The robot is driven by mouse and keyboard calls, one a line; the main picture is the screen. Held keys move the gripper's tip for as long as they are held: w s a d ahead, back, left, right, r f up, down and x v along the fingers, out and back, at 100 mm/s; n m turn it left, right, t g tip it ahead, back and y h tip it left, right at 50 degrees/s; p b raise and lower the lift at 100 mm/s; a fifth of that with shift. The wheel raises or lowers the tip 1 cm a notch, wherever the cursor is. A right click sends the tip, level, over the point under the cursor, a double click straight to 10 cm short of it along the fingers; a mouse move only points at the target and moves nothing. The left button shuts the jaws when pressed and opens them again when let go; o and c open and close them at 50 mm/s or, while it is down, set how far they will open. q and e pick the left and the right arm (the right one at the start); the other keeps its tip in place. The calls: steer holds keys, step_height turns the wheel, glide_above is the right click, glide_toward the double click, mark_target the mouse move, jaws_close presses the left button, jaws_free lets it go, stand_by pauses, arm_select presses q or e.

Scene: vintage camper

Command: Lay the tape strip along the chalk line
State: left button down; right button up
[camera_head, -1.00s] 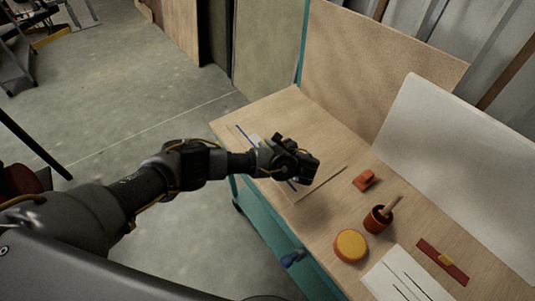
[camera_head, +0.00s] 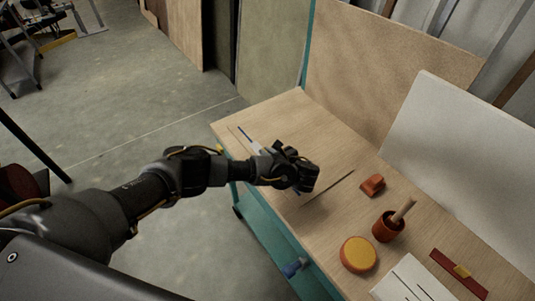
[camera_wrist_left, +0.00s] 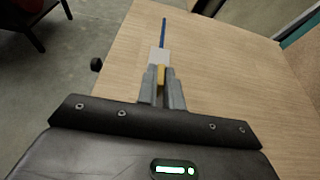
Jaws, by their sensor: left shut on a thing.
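A straight blue line (camera_wrist_left: 164,30), apparently the chalk line, runs on beyond the white strip. Its far end also shows in the head view (camera_head: 244,134). My right gripper is not in view.
A white board leans behind (camera_head: 450,160).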

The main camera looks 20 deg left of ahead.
arm_select(q)
steer(key=c, duration=1.5)
jaws_free()
steer(key=shift+f, duration=0.15)
steer(key=shift+c, duration=0.2)
steer(key=shift+d, duration=0.15)
steer(key=v, duration=0.2)
steer(key=shift+s+d, duration=0.15)
steer(key=shift+d, duration=0.1)
steer(key=p+v, duration=0.2)
steer(key=v, duration=0.1)
steer(key=p+v, duration=0.2)
steer(key=p, duration=0.1)
steer(key=r+p+v, duration=0.1)
steer(key=p+v, duration=0.1)
steer(key=v, duration=0.1)
steer(key=shift+s+p, duration=0.1)
steer(key=shift+p, duration=0.2)
steer(key=shift+s+d+p, duration=0.3)
steer(key=shift+d, duration=0.1)
